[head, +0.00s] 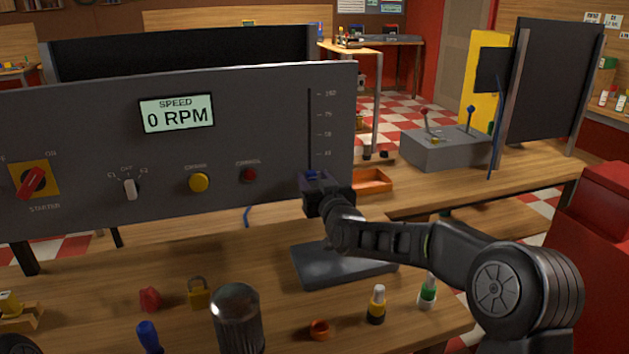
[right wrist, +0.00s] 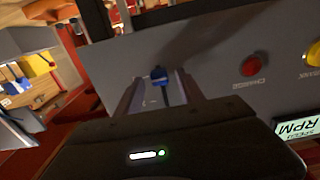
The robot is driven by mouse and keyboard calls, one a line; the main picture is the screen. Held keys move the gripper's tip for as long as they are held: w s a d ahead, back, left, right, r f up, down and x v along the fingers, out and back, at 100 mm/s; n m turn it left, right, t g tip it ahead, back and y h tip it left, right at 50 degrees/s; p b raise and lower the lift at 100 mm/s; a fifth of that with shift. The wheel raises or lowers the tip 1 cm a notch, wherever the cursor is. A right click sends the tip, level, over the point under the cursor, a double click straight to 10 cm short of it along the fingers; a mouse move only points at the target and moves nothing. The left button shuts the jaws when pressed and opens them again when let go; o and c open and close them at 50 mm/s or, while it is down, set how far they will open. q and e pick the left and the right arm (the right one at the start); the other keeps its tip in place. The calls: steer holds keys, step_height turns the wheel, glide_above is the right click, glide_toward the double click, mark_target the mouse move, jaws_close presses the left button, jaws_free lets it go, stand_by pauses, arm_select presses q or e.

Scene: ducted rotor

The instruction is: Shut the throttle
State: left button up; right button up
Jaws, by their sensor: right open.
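The throttle is a vertical slot (head: 309,120) with a printed scale at the right end of the grey control panel (head: 100,120). Its blue knob (head: 312,175) is low in the slot, partly hidden by my right gripper (head: 318,183). In the right wrist view the blue knob (right wrist: 158,74) shows between the two spread fingers of my right gripper (right wrist: 160,88). The fingers are open, and I cannot tell whether either one touches the knob. The display (head: 177,114) reads SPEED 0 RPM.
A red starter switch (head: 31,182), a small selector (head: 130,189), a yellow button (head: 199,182) and a red button (head: 250,174) are on the panel. A padlock (head: 199,295), bottles and a grey plate (head: 345,266) are on the bench below. An orange tray (head: 372,181) stands behind my right arm.

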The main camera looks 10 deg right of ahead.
steer(key=s+b, duration=0.1)
steer(key=s, duration=0.6)
steer(key=shift+s+d+b, duration=0.25)
steer(key=shift+s+b, duration=0.05)
steer(key=shift+s, duration=0.05)
